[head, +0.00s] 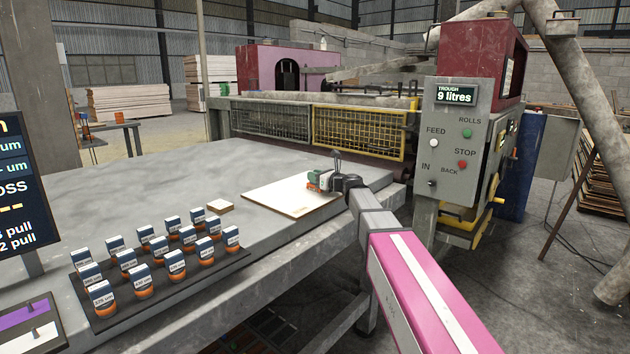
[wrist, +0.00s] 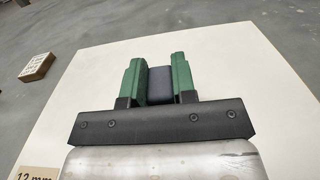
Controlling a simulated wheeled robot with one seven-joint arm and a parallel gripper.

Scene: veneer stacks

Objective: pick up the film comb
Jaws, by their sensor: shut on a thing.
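My gripper (head: 318,178) is over the pale board on the grey table in the head view. In the wrist view its two green fingers (wrist: 158,60) are shut on a dark blue block, the film comb (wrist: 161,86), which sits between them. Only its dark top shows there; its lower part is hidden. In the head view the fingers mostly cover it. I cannot tell whether it touches the pale board (head: 275,196), which also shows in the wrist view (wrist: 235,60).
A dark rack (head: 215,277) at the table's front left holds several labelled, blue-topped, orange-based pieces. A small wooden block (head: 220,206) lies left of the board. A control panel (head: 462,140) and a yellow mesh guard (head: 358,133) stand beyond. The table's back left is clear.

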